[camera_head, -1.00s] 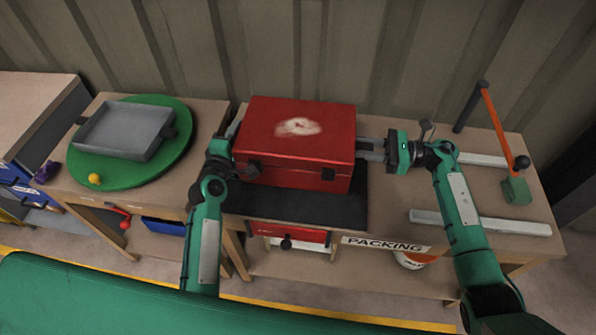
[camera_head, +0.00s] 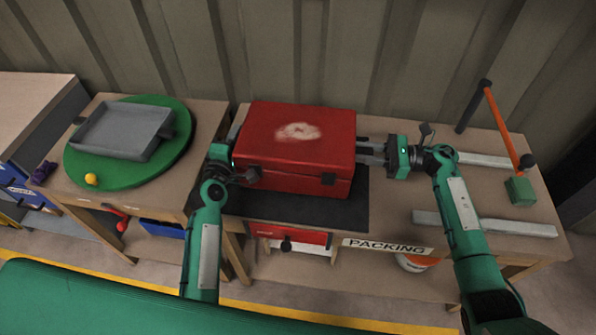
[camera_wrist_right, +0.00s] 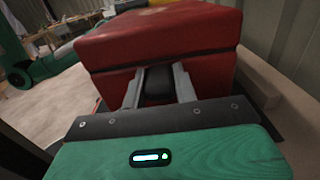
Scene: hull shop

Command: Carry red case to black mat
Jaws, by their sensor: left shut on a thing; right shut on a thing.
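The red case (camera_head: 297,148) has a pale worn patch on its lid and dark latches on its front. It is level, over the black mat (camera_head: 290,210) on the packing table; I cannot tell whether it touches the mat. My left gripper (camera_head: 236,160) is at the case's left end, its fingers mostly hidden. My right gripper (camera_head: 368,152) is shut on the dark handle at the case's right end. In the right wrist view the fingers (camera_wrist_right: 158,86) close around that handle, against the red case (camera_wrist_right: 155,45).
A green round board (camera_head: 75,165) with a grey tray (camera_head: 125,131) and yellow ball (camera_head: 91,179) is on the left table. Right of the case lie pale bars (camera_head: 485,224), a green block (camera_head: 520,191) and an orange-handled tool (camera_head: 498,125). A corrugated wall stands behind.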

